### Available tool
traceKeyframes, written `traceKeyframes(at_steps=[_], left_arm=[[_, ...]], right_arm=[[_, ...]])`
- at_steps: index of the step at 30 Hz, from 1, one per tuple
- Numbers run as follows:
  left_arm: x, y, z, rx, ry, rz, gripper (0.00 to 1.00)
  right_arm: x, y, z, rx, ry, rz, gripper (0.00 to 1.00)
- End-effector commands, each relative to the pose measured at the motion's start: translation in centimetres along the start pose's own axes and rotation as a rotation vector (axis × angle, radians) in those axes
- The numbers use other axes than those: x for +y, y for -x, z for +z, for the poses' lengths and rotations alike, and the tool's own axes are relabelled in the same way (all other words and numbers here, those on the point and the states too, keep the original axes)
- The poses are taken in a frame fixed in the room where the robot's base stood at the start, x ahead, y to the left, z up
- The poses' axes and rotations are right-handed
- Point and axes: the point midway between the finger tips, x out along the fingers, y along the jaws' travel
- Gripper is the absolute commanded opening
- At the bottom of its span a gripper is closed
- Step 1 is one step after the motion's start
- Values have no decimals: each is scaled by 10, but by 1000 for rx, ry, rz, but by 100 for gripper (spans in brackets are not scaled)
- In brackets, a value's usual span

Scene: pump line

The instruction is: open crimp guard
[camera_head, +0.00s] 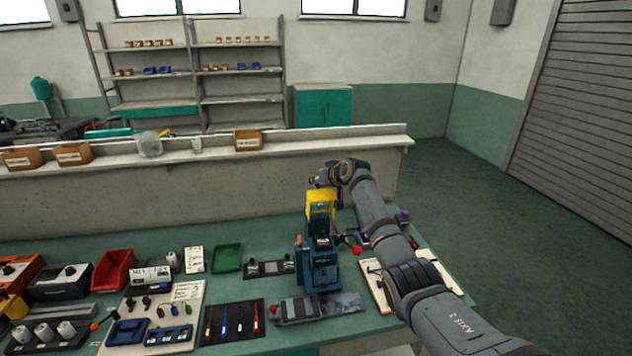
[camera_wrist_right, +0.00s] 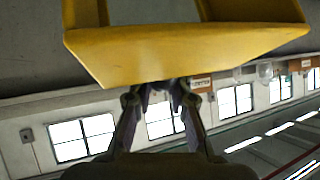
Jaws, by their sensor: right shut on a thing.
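The yellow crimp guard (camera_head: 320,208) stands at the upper end of the blue crimp press (camera_head: 322,272) in the head view, above the dark working area. In the right wrist view the guard (camera_wrist_right: 185,48) fills the top as a wide yellow panel. My right gripper (camera_head: 321,182) reaches the guard's top from behind and right. Its fingers (camera_wrist_right: 158,90) are shut on the guard's edge; the exact contact is partly hidden by the guard. My left gripper is not in view.
A grey plate (camera_head: 345,303) lies in front of the press. A green tray (camera_head: 227,258), a black tool mat (camera_head: 232,322) and a red bin (camera_head: 114,271) are to the left. A light board (camera_head: 442,273) lies to the right, partly under my right arm. A low wall rises behind.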

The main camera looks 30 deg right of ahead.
Motion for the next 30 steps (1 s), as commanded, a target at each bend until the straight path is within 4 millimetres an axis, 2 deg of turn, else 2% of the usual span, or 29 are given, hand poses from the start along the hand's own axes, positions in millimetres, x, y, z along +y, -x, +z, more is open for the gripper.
traceKeyframes(at_steps=[1, 26, 27, 30], left_arm=[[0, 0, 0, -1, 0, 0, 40], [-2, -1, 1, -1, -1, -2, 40], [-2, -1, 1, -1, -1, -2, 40], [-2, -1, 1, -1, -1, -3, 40]], right_arm=[[3, -2, 7, -15, -1, 4, 0], [3, -4, 13, -26, -2, 3, 0], [3, -4, 13, -26, -2, 3, 19], [2, -3, 11, -23, -2, 3, 32]])
